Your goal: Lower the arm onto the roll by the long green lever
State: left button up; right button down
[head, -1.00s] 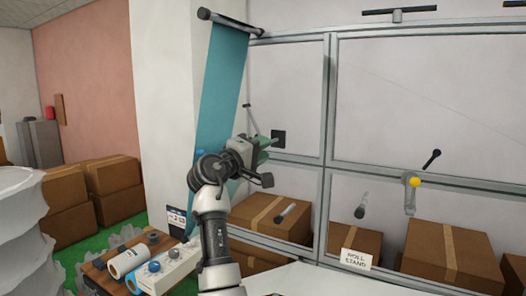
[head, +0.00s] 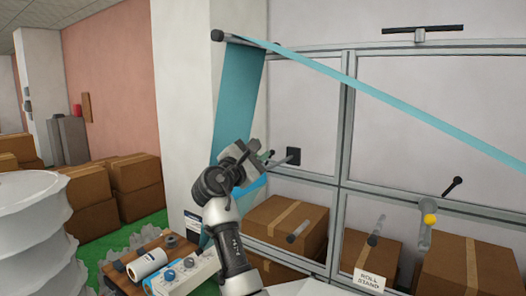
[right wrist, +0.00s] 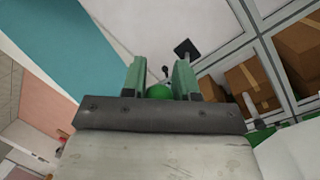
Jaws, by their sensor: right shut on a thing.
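My right gripper (head: 265,156) is raised in front of the framed wall panel, beside the hanging teal film. In the right wrist view its two green fingers (right wrist: 159,78) are closed around a round green knob (right wrist: 159,92), which appears to be the lever's end. A grey bar (head: 281,161) runs from near the fingers to a black square plate (head: 293,156) on the panel; the plate also shows in the wrist view (right wrist: 187,48). The gripper hides most of the lever. I cannot clearly make out the roll or the arm over it. My left gripper is out of view.
Teal film (head: 237,95) hangs from a top bar (head: 238,41), and a teal strip (head: 390,99) slants right across the panel. Cartons (head: 286,225) sit behind the frame.

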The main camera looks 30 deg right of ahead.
jog(key=shift+w+a+r+n+t+y, duration=0.1)
jog(key=shift+w+a+n+t+y, duration=0.3)
jog(key=shift+n, duration=0.7)
jog(key=shift+w+a+r+n+t, duration=0.1)
jog(key=shift+w+n+t, duration=0.1)
jog(key=shift+w+n, duration=0.65)
jog(key=shift+w+a+r+n+t+y, duration=0.1)
jog(key=shift+w+a+n+t+y, duration=0.15)
jog(key=shift+n, duration=1.1)
jog(key=shift+d, duration=0.1)
jog(key=c, duration=1.2)
grip_release()
jog(key=shift+f, duration=0.1)
jog(key=o, duration=0.3)
jog(key=shift+w+f, duration=0.2)
jog(key=shift+w, duration=0.15)
jog(key=shift+o, duration=0.2)
jog(key=b+v, duration=0.5)
jog(key=v, duration=0.5)
jog(key=shift+s+a+b, duration=0.25)
jog(key=shift+a+b, duration=0.05)
jog(key=shift+b, duration=0.05)
